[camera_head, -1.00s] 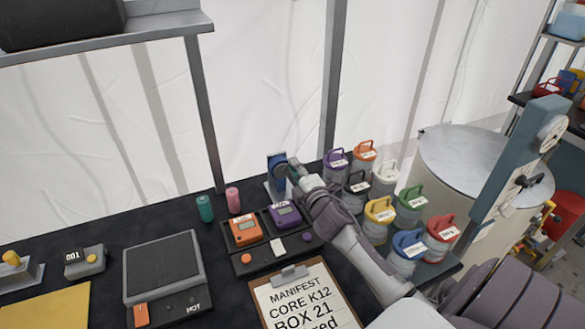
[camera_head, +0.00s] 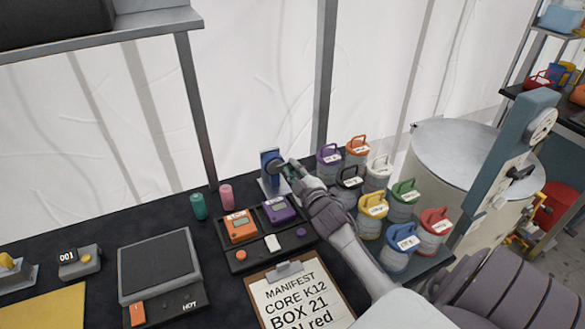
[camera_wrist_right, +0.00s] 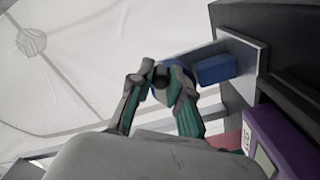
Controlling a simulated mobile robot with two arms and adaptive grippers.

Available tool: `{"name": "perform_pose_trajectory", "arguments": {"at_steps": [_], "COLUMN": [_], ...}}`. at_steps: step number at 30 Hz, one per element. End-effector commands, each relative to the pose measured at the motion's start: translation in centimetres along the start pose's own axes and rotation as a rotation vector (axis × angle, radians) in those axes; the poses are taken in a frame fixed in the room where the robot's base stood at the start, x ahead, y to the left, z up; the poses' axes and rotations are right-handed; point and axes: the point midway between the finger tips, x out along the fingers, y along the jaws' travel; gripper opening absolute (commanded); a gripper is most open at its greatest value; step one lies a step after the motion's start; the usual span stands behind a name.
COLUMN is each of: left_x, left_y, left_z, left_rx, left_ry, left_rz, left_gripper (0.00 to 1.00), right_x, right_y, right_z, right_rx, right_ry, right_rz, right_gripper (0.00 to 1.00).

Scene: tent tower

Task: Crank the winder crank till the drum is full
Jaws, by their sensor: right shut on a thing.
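The winder (camera_head: 269,172), a blue unit on a grey upright bracket, stands at the back of the dark table in the head view. My right gripper (camera_head: 287,171) is at its right side, shut on the winder crank. In the right wrist view the gripper's fingers (camera_wrist_right: 158,88) close around a small dark crank knob (camera_wrist_right: 160,76), with the blue winder body (camera_wrist_right: 215,69) just behind. The drum is mostly hidden by the gripper, so I cannot tell how full it is. My left gripper is not in view.
Purple (camera_head: 278,210) and orange (camera_head: 240,227) meters sit in front of the winder. Several lidded canisters (camera_head: 373,205) stand close to my right forearm. Teal (camera_head: 198,206) and pink (camera_head: 226,197) cylinders stand to the left. A clipboard (camera_head: 297,295) lies in front.

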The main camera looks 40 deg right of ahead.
Motion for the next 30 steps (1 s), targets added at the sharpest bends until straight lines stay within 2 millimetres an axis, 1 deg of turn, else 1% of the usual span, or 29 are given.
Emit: {"name": "perform_pose_trajectory", "arguments": {"at_steps": [15,16,20,30], "left_x": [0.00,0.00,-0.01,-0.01], "left_y": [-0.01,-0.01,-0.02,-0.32], "left_z": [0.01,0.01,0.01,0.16], "left_rx": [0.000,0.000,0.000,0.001], "left_ry": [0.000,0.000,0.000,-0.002], "left_rz": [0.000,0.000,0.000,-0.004], "left_gripper": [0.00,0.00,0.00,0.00], "right_x": [-0.02,-0.02,-0.02,-0.25], "right_y": [-0.15,-0.15,-0.14,-0.12], "right_z": [0.13,0.14,0.12,0.09], "right_rx": [0.019,0.019,0.019,0.019], "right_ry": [-0.002,-0.002,-0.001,-0.001], "right_rz": [-0.002,-0.002,-0.001,-0.001], "right_gripper": [0.00,0.21,0.43,0.43]}}
